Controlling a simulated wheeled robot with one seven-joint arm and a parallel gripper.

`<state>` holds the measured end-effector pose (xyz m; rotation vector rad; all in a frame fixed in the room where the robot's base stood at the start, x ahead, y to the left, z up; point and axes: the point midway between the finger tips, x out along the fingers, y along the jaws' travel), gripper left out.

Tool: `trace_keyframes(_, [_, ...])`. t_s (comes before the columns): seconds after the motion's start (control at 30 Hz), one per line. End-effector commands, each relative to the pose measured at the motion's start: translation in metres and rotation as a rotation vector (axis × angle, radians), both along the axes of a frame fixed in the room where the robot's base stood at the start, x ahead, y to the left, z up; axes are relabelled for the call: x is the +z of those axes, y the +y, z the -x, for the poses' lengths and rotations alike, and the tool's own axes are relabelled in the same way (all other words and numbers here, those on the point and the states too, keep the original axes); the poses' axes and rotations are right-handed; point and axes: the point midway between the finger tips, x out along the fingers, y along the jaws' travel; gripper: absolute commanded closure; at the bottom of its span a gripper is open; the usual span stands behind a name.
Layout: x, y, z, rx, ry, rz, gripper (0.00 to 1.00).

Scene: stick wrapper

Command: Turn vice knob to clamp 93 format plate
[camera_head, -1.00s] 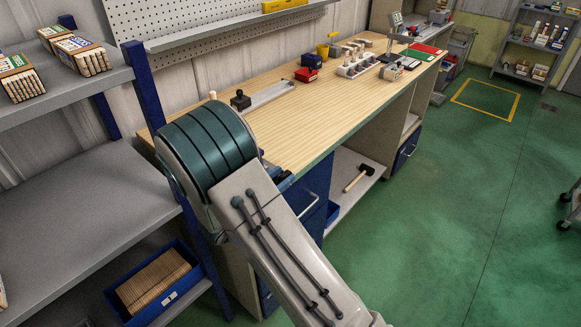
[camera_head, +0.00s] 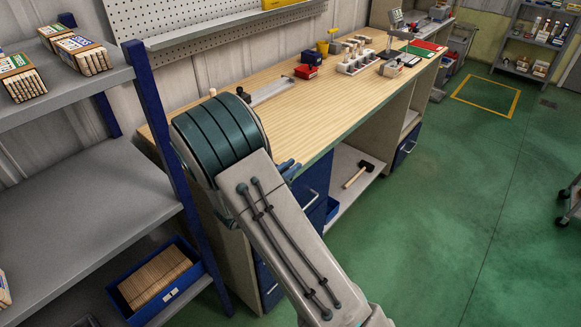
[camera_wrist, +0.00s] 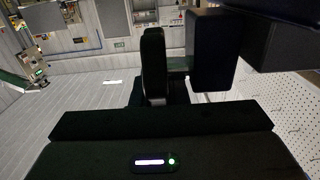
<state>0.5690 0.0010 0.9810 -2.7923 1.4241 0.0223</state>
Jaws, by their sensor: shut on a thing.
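In the head view, my arm covers the near end of the bench and hides my gripper. A black knob-like part (camera_head: 243,94) shows just behind my arm, beside a long grey metal piece (camera_head: 272,91) lying on the bench; I cannot tell how they join. In the wrist view, my gripper (camera_wrist: 180,65) has its two dark fingers closed around a dark grey part (camera_wrist: 178,64), seemingly the vice knob. The hold is in deep shadow, so the part's shape and turn are unclear. I cannot make out the 93 format plate in either view.
A grey shelf unit (camera_head: 90,215) stands close on the left. The pegboard (camera_head: 190,60) rises behind.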

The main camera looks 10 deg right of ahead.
Motion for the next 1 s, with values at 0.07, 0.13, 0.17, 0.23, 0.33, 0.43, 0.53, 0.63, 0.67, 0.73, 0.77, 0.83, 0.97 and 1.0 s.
trace_keyframes(0.07, [0.0032,-0.0009,-0.0011,0.000,0.025,-0.039,1.00])
trace_keyframes(0.13, [0.0040,-0.0019,-0.0021,0.000,0.058,-0.087,1.00])
trace_keyframes(0.17, [0.0036,-0.0023,-0.0024,0.000,0.074,-0.108,1.00])
trace_keyframes(0.23, [0.0023,-0.0035,-0.0030,-0.001,0.107,-0.153,1.00])
trace_keyframes(0.33, [-0.0009,-0.0037,-0.0038,0.001,0.142,-0.197,1.00])
trace_keyframes(0.43, [-0.0036,-0.0039,-0.0041,0.002,0.158,-0.221,1.00])
trace_keyframes(0.53, [-0.0052,-0.0036,-0.0042,0.002,0.162,-0.227,1.00])
trace_keyframes(0.63, [-0.0055,-0.0034,-0.0043,0.003,0.162,-0.226,1.00])
trace_keyframes(0.67, [-0.0055,-0.0035,-0.0044,0.003,0.162,-0.226,1.00])
trace_keyframes(0.73, [-0.0054,-0.0034,-0.0044,0.003,0.161,-0.225,1.00])
trace_keyframes(0.77, [-0.0054,-0.0034,-0.0044,0.003,0.161,-0.225,0.84])
trace_keyframes(0.83, [-0.0054,-0.0033,-0.0045,0.003,0.161,-0.225,0.65])
trace_keyframes(0.97, [-0.0051,-0.0023,-0.0052,0.006,0.160,-0.226,0.65])
trace_keyframes(1.0, [-0.0050,-0.0021,-0.0053,0.007,0.159,-0.226,0.65])
